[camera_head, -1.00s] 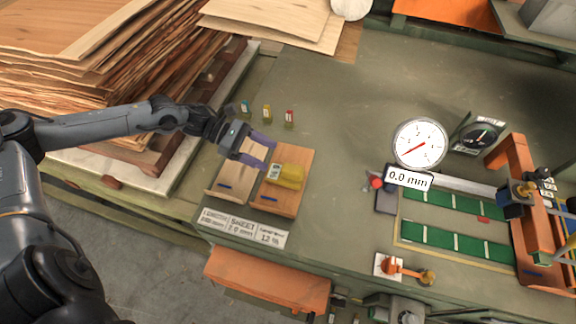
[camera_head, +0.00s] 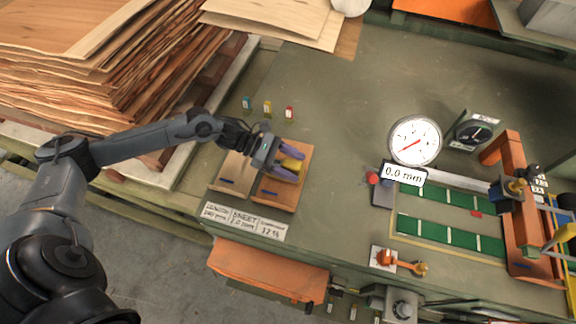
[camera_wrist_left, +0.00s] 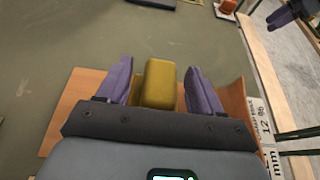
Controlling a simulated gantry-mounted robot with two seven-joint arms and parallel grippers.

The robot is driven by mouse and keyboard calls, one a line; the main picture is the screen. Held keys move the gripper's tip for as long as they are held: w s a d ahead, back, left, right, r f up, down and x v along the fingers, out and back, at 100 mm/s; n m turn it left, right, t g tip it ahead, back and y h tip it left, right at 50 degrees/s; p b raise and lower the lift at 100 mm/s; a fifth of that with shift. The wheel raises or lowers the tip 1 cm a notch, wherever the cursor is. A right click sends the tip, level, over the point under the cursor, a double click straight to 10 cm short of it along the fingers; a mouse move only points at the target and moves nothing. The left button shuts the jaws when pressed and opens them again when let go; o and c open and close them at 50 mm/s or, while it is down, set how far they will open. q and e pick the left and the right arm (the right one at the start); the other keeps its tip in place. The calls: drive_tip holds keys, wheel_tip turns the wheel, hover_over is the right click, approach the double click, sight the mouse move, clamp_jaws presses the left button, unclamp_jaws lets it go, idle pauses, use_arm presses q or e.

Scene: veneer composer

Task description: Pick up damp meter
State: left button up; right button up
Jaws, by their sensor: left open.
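The damp meter, a yellow block-like device (camera_head: 293,165), lies on the right-hand wooden board (camera_head: 272,198) near the front left of the bench. My left gripper (camera_head: 288,162) is open, its purple fingers on either side of the meter and its body hiding part of it. In the left wrist view the yellow meter (camera_wrist_left: 158,84) stands between the two spread fingers of the left gripper (camera_wrist_left: 160,72), with a visible gap on each side. A dark purple-fingered gripper, apparently my right one (camera_wrist_left: 286,14), shows at the top right corner of the wrist view; its opening is unclear.
A second, paler board (camera_head: 232,172) lies left of the meter's board. Small coloured blocks (camera_head: 268,109) stand behind. A label plate (camera_head: 243,223) is at the front edge. A dial gauge (camera_head: 415,140) and green strips (camera_head: 450,235) are to the right. The middle bench is clear.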

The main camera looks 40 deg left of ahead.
use_arm(q)
drive_tip(key=shift+w+d+f, duration=0.1)
drive_tip(key=shift+d+f, duration=0.05)
drive_tip(key=shift+d, duration=0.15)
clamp_jaws()
idle(0.4)
